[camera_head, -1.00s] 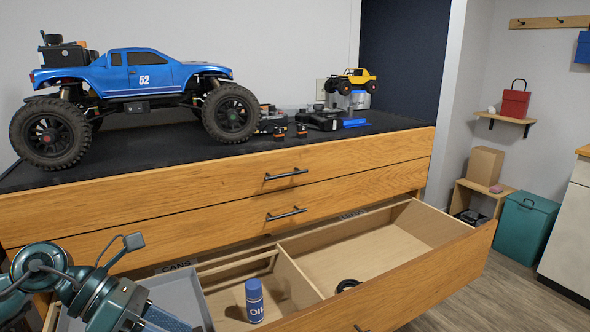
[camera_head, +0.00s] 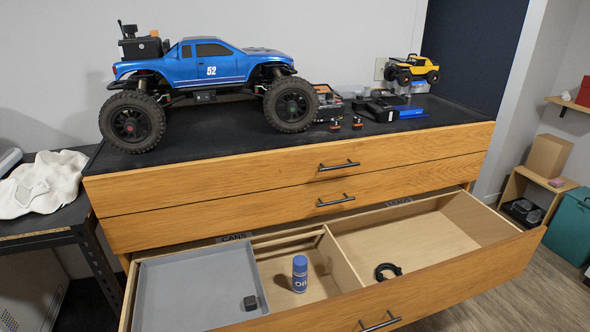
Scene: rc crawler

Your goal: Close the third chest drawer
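The third chest drawer (camera_head: 440,285) is pulled far out below two shut drawers. Its black handle (camera_head: 380,322) shows at the bottom edge of the view. Inside, a grey tray (camera_head: 190,285) with a small dark block (camera_head: 250,303) fills the left part. A blue spray can (camera_head: 300,274) stands upright in the middle compartment. A black ring-like part (camera_head: 387,271) lies in the right compartment. Neither of my grippers is in view.
A dark table (camera_head: 50,225) with a white cloth (camera_head: 38,185) is at left. A teal bin (camera_head: 572,232) stands at right beside wooden floor.

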